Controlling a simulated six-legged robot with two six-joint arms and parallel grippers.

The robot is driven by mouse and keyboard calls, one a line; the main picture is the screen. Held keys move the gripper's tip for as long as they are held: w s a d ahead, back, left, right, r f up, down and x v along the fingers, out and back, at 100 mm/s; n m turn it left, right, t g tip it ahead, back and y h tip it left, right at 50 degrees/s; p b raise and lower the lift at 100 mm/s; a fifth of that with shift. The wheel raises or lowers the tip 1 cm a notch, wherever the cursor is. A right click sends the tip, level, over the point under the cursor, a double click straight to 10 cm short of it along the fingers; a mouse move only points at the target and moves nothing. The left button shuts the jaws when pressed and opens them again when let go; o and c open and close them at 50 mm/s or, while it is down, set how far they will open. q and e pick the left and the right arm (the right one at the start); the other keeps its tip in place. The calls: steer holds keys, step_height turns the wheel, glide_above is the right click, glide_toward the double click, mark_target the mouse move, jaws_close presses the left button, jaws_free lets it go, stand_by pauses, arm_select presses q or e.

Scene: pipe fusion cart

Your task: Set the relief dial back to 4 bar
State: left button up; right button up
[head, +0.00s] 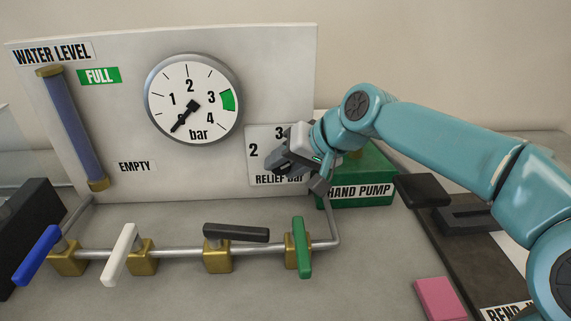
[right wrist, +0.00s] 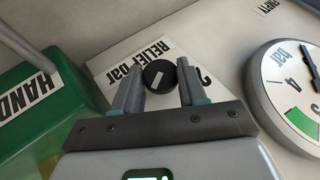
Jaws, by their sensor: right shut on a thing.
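The relief dial (right wrist: 160,76) is a round black knob with a white line, on a white plate (right wrist: 110,68) marked RELIEF bar. The line sits slanted in the right wrist view; I cannot tell which end is the pointer. My right gripper (right wrist: 158,80) is shut on the dial, one finger on each side. In the head view my right gripper (head: 284,160) covers the knob. The plate (head: 254,175) shows 2 at left and 3 at top there; any 4 is hidden behind my gripper. My left gripper is not in view.
A pressure gauge (head: 193,98) left of the plate has its needle at lower left, below 1. The green hand pump (head: 355,195) stands close on the right. Several valves with blue, white, black and green handles line a pipe (head: 180,251) in front. A pink block (head: 440,300) lies at lower right.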

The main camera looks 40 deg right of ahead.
steer(key=o, duration=1)
steer(key=shift+o, duration=0.2)
steer(key=shift+r, duration=0.1)
steer(key=p+v, duration=0.2)
steer(key=v, duration=1.4)
steer(key=shift+s, duration=0.15)
steer(key=shift+r, duration=0.1)
